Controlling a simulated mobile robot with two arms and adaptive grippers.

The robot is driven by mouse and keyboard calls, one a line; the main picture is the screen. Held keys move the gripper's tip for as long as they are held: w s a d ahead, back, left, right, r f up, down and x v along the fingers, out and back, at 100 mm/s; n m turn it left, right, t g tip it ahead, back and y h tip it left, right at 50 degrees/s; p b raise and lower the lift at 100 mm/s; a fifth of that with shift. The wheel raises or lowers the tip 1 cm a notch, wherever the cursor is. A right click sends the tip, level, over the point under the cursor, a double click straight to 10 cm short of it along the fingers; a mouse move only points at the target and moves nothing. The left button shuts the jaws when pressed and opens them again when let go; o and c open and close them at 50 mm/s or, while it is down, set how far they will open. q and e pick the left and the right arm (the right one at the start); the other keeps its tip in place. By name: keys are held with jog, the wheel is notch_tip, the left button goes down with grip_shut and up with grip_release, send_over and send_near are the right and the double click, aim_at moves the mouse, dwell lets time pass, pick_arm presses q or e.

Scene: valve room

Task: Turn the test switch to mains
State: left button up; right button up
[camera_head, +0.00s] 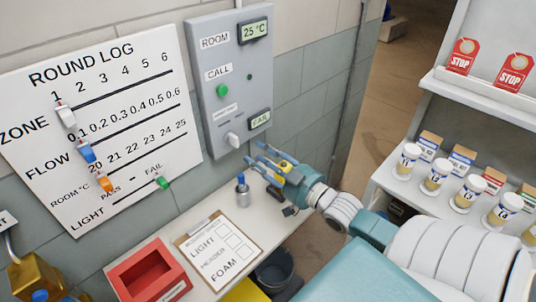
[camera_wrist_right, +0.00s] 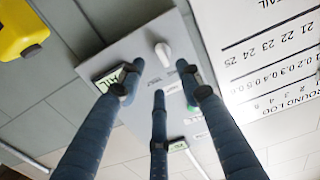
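The grey wall panel (camera_head: 208,60) carries a white switch knob (camera_head: 233,139) near its bottom, beside a small display (camera_head: 260,121) that seems to read FAIL. The label above the knob is too small to read. The knob also shows in the right wrist view (camera_wrist_right: 163,52), where the picture is upside down. My right gripper (camera_head: 262,163) is just right of and below the knob, apart from it. In the right wrist view its three fingers (camera_wrist_right: 160,77) are spread and empty, pointing towards the panel. My left gripper is not in view.
A ROUND LOG board (camera_head: 120,115) with coloured sliders hangs left of the panel. A yellow object (camera_wrist_right: 20,30) is beside the panel. Shelves with jars (camera_head: 437,175) stand right.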

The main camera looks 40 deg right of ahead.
jog(key=shift+s+d, duration=0.1)
jog(key=shift+s, duration=1.5)
